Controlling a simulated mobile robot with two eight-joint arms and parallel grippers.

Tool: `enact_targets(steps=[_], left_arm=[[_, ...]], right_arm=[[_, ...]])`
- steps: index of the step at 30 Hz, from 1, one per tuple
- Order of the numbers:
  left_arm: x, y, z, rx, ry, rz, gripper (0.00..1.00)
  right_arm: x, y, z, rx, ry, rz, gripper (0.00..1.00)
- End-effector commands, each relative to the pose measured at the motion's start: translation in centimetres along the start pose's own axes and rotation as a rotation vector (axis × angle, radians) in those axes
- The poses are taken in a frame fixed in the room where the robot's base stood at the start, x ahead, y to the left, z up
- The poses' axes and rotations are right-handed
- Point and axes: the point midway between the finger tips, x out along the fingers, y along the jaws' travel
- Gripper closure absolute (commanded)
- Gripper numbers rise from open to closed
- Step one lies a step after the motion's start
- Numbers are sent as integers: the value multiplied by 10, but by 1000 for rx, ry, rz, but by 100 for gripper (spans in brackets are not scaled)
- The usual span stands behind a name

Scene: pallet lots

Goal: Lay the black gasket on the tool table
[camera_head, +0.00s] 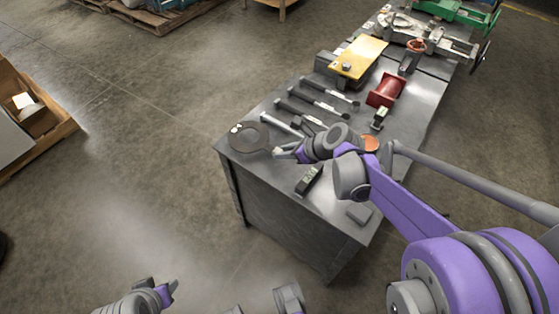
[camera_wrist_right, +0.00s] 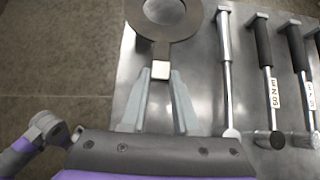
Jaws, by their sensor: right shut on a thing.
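The black gasket (camera_head: 237,141) is a flat dark ring with a tab. It is at the near left corner of the grey tool table (camera_head: 290,207). In the right wrist view the gasket (camera_wrist_right: 195,25) is ahead of the fingers, its tab between them. My right gripper (camera_head: 277,152) is shut on that tab; it also shows in the right wrist view (camera_wrist_right: 160,75). I cannot tell whether the ring touches the tabletop or is just above it. My left gripper (camera_head: 172,290) is low at the bottom left, away from the table; its opening is unclear.
Several dark-handled tools (camera_head: 298,109) lie in a row beyond the gasket. The front part of the tabletop is mostly bare.

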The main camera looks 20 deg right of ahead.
Motion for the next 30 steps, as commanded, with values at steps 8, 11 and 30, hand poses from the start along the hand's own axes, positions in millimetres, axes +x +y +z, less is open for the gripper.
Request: enact_targets(steps=[8,11,30], left_arm=[[10,0,4,0,-4,0,53],[16,0,6,0,-6,0,53],[17,0,6,0,-6,0,53]], right_arm=[[20,0,-20,1,1,0,100],[31,0,-30,1,1,0,100],[33,0,-33,0,0,0,41]])
